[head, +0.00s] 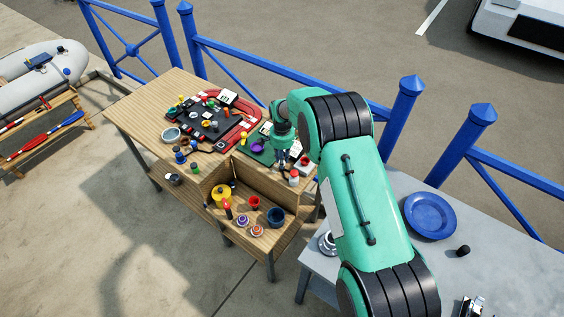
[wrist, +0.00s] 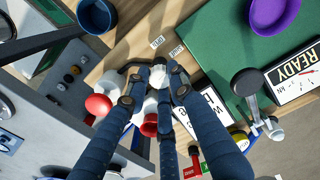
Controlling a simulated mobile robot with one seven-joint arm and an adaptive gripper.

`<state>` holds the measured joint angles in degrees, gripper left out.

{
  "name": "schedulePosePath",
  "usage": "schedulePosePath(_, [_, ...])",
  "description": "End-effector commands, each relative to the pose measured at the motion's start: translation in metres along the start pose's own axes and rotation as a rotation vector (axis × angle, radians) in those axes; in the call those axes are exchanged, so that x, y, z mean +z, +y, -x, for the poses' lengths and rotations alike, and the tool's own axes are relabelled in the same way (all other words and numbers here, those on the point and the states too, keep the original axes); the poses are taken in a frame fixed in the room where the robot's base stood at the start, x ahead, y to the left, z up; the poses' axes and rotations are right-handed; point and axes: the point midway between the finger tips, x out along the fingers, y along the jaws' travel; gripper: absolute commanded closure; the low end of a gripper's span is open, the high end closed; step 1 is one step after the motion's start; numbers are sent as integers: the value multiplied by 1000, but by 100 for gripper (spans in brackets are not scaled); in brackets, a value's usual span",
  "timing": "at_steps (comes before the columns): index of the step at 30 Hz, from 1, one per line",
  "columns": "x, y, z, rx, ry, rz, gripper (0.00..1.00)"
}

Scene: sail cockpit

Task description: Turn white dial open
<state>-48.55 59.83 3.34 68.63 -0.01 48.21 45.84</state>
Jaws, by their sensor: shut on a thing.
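The white dial (wrist: 160,79) shows as a small white knob between my fingertips in the wrist view. Two small printed labels (wrist: 166,46) lie on the wood just beyond it; I cannot read them surely. My gripper (wrist: 156,76) has dark blue fingers, shut on the white dial, and they hide much of it. In the head view my gripper (head: 282,158) is low over the right end of the wooden workbench (head: 150,97); the dial cannot be made out there. How far the dial is turned is unclear.
A green mat (wrist: 225,60) with a purple bowl (wrist: 273,14) and a READY plate (wrist: 296,76) lies close by. Red knobs (wrist: 98,104) sit beside my fingers. An open wooden bin (head: 262,182) with cups is at the bench front. A blue plate (head: 431,216) rests on the grey table.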

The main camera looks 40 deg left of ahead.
Motion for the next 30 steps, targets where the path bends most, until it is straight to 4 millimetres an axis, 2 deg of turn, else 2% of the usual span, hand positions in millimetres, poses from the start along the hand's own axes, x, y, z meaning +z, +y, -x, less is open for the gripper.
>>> schedulePosePath(30, [0,0,0,-1,2,916,100])
